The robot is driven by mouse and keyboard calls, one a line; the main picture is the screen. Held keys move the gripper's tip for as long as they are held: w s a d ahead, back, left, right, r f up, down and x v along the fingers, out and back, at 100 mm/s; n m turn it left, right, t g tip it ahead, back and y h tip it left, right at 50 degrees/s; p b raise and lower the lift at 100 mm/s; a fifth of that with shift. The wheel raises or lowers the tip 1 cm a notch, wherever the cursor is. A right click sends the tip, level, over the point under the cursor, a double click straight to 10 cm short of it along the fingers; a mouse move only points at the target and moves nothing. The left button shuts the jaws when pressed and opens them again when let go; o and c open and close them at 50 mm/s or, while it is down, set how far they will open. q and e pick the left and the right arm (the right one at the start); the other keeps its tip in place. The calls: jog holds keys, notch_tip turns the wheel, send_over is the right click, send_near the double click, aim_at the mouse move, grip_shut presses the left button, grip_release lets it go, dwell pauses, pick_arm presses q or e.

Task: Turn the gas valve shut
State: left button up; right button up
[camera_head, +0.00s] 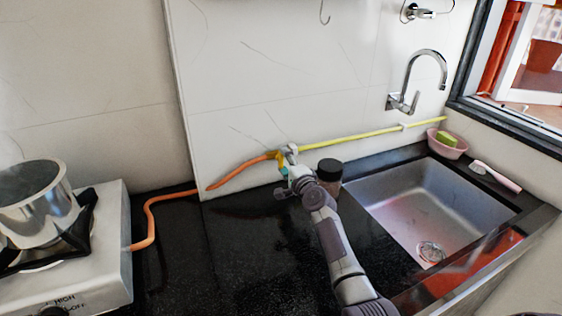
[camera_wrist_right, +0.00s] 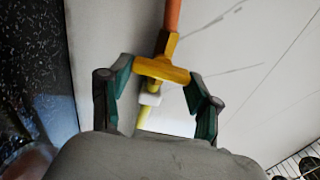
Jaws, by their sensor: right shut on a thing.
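The yellow gas valve (camera_wrist_right: 162,69) sits between the orange hose (camera_wrist_right: 173,14) and the yellow pipe (camera_wrist_right: 143,115) in the right wrist view. Its flat yellow handle lies crosswise to the line of hose and pipe. My right gripper (camera_wrist_right: 160,72) is shut on the valve, with a green-padded finger at each end of the handle. In the head view the valve (camera_head: 277,156) is small against the tiled wall, and my right gripper (camera_head: 285,168) partly hides it. My left gripper is not in view.
A steel pot (camera_head: 35,205) stands on the white gas stove (camera_head: 108,245) at left. A dark-lidded jar (camera_head: 329,172) stands close beside my right wrist. The sink (camera_head: 425,215) is at right, with a pink bowl (camera_head: 447,148) behind it. The black counter (camera_head: 245,235) left of my arm is clear.

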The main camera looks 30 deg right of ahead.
jog(key=shift+w+a+r, duration=0.1)
jog(key=shift+a+r, duration=0.15)
jog(key=o, duration=1.1)
jog(key=shift+a, duration=0.25)
jog(key=shift+o, duration=0.2)
jog(key=shift+d, duration=0.15)
jog(key=shift+d+f, duration=0.1)
jog(key=shift+s, duration=0.45)
jog(key=s+a, duration=0.1)
jog(key=s, duration=1)
jog(key=shift+s+r, duration=0.15)
jog(key=shift+r, duration=0.1)
